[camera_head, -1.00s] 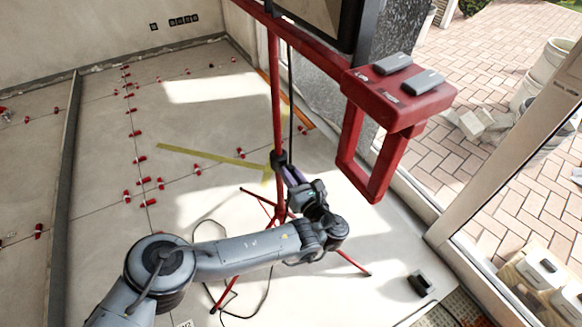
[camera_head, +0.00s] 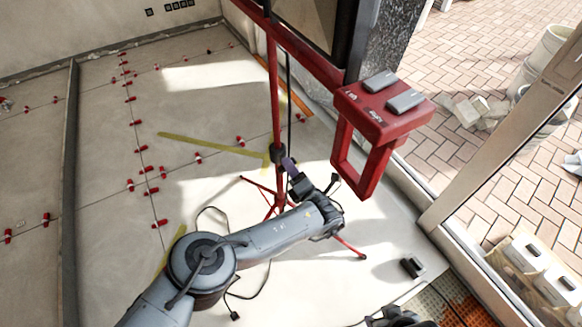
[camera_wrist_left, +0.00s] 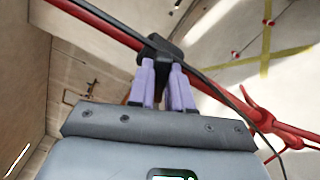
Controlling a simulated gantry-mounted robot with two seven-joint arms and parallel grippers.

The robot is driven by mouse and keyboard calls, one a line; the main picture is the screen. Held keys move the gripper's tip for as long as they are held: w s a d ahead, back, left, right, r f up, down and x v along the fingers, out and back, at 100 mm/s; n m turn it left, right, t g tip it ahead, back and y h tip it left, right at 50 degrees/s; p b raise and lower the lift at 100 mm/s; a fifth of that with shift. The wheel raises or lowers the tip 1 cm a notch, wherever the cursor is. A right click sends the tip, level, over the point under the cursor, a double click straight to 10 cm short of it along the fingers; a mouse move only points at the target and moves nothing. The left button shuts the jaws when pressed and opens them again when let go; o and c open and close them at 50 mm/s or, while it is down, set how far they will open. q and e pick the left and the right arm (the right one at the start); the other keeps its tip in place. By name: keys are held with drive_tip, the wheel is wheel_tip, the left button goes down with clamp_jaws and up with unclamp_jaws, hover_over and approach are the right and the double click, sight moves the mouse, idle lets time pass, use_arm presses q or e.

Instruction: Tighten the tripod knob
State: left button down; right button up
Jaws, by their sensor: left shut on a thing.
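The red tripod (camera_head: 276,100) stands upright on the floor, with its legs spread. Its black clamp collar (camera_head: 277,153) sits partway up the pole and also shows in the wrist view (camera_wrist_left: 158,48). My left gripper (camera_head: 287,163) reaches the collar from the lower right. In the wrist view its purple fingers (camera_wrist_left: 165,80) are shut at the collar, on the tripod knob. The knob itself is mostly hidden by the fingers, and I cannot tell how far it is turned.
A red frame with two grey-topped pads (camera_head: 385,110) stands close to the right of my left gripper. Black cables (camera_head: 262,285) lie on the floor near the tripod legs. Red tile clips (camera_head: 147,170) line the floor joints at left. A small black object (camera_head: 412,267) lies at right.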

use_arm(q)
drive_tip(key=shift+f+m+b, duration=0.15)
drive_tip(key=shift+m+b, duration=0.55)
drive_tip(key=shift+m, duration=1.5)
drive_tip(key=c, duration=1)
unclamp_jaws()
drive_tip(key=shift+c, duration=0.2)
